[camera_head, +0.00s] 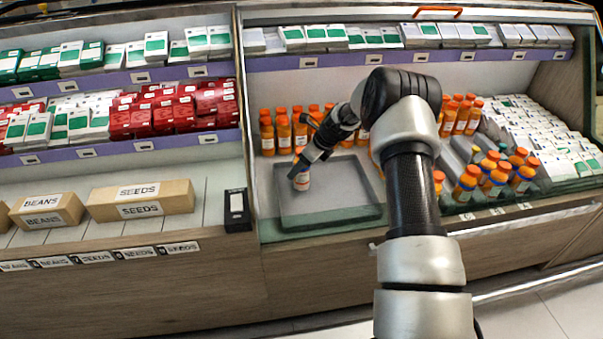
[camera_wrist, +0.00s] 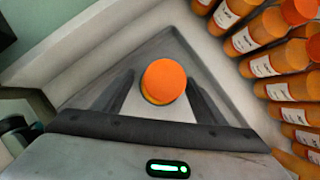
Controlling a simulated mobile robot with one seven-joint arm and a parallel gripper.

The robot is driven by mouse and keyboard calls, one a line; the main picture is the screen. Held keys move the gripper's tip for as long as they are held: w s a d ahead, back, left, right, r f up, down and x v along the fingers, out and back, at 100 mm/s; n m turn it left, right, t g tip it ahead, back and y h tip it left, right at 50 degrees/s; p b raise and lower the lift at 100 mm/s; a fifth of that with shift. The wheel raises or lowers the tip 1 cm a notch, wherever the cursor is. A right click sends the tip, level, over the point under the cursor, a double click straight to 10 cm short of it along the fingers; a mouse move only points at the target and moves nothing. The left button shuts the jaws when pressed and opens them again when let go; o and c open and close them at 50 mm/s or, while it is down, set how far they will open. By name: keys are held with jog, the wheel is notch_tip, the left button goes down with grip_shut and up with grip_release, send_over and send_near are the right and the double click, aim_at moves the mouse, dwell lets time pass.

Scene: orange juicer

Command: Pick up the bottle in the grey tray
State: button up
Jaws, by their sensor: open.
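The bottle (camera_head: 303,183) stands in the grey tray (camera_head: 345,188) near its back left part; its pale lower body shows below my gripper (camera_head: 300,170) in the head view. In the wrist view the bottle's orange cap (camera_wrist: 166,80) faces the camera. My gripper (camera_wrist: 161,88) is open, with one dark finger on each side of the bottle and visible space between cap and fingers. The grey tray (camera_wrist: 182,48) shows around it. Most of the bottle's body is hidden under the cap and gripper.
Several orange bottles (camera_head: 284,133) stand in rows behind the tray, also close on the right in the wrist view (camera_wrist: 285,57). More bottles (camera_head: 495,178) stand to the right. A small black box (camera_head: 237,209) is left of the tray. The tray's right and front floor is bare.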

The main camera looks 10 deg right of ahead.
jog(key=shift+w+a+f, duration=0.1)
jog(key=shift+f, duration=0.05)
jog(key=shift+c, duration=0.4)
jog(key=c, duration=1.3)
